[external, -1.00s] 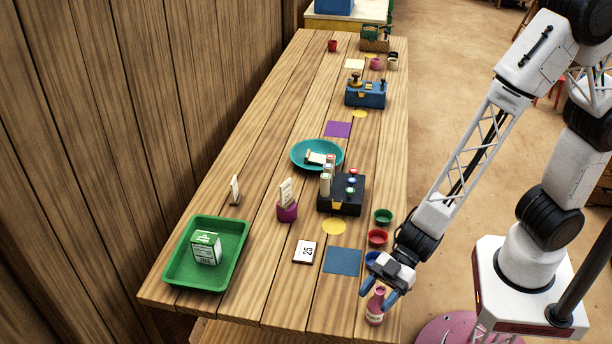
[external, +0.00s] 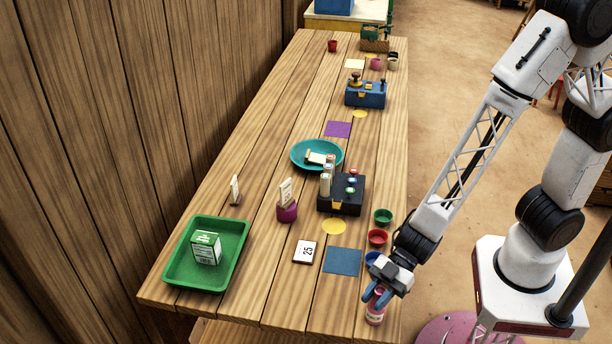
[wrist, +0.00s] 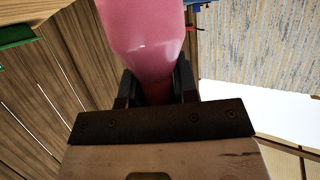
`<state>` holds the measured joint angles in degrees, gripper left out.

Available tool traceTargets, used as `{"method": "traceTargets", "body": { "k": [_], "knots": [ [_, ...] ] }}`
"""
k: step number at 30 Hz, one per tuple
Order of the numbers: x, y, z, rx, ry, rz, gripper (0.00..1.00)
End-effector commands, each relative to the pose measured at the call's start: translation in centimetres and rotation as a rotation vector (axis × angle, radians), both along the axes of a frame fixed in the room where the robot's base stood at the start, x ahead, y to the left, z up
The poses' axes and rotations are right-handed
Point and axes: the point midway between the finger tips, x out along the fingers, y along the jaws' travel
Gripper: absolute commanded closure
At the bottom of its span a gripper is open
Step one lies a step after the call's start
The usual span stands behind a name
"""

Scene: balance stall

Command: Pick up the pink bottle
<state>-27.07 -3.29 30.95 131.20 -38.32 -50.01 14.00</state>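The pink bottle (external: 375,318) stands upright at the near right corner of the table, with a pale label low on its side. My gripper (external: 375,297) is over it, pointing down, with its blue fingers on either side of its upper part. In the wrist view the pink bottle (wrist: 150,30) fills the space between the dark fingertips (wrist: 156,90), which appear to press on its narrow part. The cap and neck are mostly hidden by the gripper in the external view.
Blue, red (external: 378,237) and green (external: 383,216) cups line the right edge just beyond my gripper. A blue square mat (external: 342,261) lies to the left. A green tray (external: 172,270) with a box is farther left. The bottle is close to the table's edge.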

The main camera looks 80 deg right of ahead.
Motion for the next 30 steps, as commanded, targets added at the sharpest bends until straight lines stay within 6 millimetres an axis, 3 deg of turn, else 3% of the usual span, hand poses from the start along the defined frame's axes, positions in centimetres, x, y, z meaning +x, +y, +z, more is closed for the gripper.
{"method": "traceTargets", "body": {
  "k": [1, 3, 20, 30],
  "knots": [
    [0.0, 0.0, 0.0, 0.000, 0.000, 0.000, 0.89],
    [0.0, 0.0, 0.0, 0.000, 0.000, 0.000, 1.00],
    [0.0, 0.0, 0.4, 0.000, 0.000, 0.000, 1.00],
    [0.0, 0.0, 3.2, 0.002, -0.003, 0.001, 1.00]
  ]
}}
